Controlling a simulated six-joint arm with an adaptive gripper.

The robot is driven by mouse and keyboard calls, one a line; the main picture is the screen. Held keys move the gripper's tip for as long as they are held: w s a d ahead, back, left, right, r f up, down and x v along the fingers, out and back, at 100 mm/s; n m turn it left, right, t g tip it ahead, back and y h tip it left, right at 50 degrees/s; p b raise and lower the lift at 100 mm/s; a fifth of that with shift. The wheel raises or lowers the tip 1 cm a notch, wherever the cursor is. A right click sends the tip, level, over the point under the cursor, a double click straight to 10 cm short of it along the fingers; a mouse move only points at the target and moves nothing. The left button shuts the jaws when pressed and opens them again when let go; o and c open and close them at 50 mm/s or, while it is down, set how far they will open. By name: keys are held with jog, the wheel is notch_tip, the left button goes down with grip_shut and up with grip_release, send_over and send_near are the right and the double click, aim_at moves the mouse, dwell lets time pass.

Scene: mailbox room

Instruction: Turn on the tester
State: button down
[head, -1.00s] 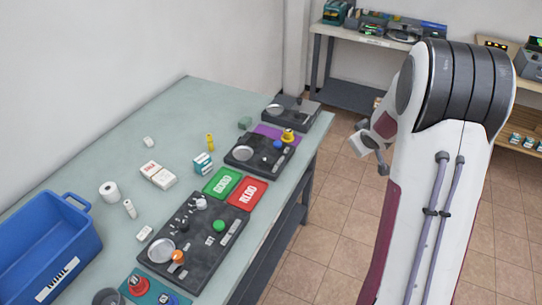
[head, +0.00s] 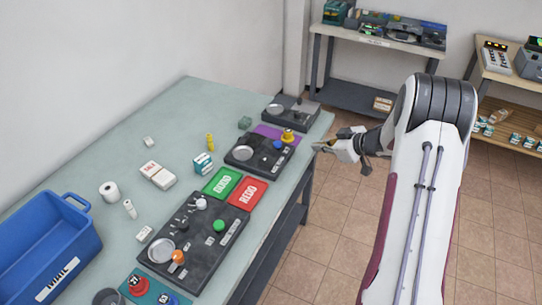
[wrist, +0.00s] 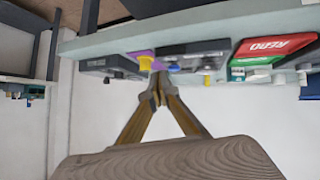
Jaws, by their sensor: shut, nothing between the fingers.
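I cannot tell for certain which device is the tester. A black panel (head: 244,158) with a round plate, a blue knob (head: 278,144) and a yellow knob (head: 288,136) lies near the table's right edge, by a purple mat (head: 266,131). A larger black panel (head: 203,244) with a green button (head: 219,225) and an orange knob (head: 178,257) lies nearer. A dark grey device (head: 290,106) sits at the far corner. My gripper (head: 318,147) is shut and empty, beside the table edge, apart from the panels. In the wrist view its fingertips (wrist: 156,95) meet below the yellow knob (wrist: 146,63).
Green (head: 222,183) and red REDO (head: 247,193) pads lie between the panels. A blue mail bin (head: 45,245), small boxes and a paper roll (head: 109,191) occupy the left of the table (head: 185,105). Shelves with devices stand behind. The floor right of the table is open.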

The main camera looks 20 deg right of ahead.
jog(key=s+a+r+n+g+y, duration=0.1)
jog(key=s+a+r+y, duration=0.1)
jog(key=a+r+y, duration=0.2)
jog(key=a, duration=0.3)
jog(key=shift+s+a+n+y, duration=0.15)
jog(key=shift+a+n+y, duration=0.1)
jog(key=shift+n+y, duration=0.05)
jog(key=shift+a, duration=0.1)
send_over(271, 162)
jog(key=f, duration=0.3)
jog(key=d+f, duration=0.1)
jog(key=shift+s+f, duration=0.2)
jog(key=shift+s, duration=0.15)
jog(key=shift+w+a+f, duration=0.15)
jog(key=shift+a+f, duration=0.05)
jog(key=shift+f, duration=0.45)
jog(key=shift+w+a+f, duration=0.15)
jog(key=shift+f, duration=0.45)
jog(key=shift+w+a+f, duration=0.1)
jog(key=shift+w+f, duration=0.05)
jog(key=shift+f, duration=0.45)
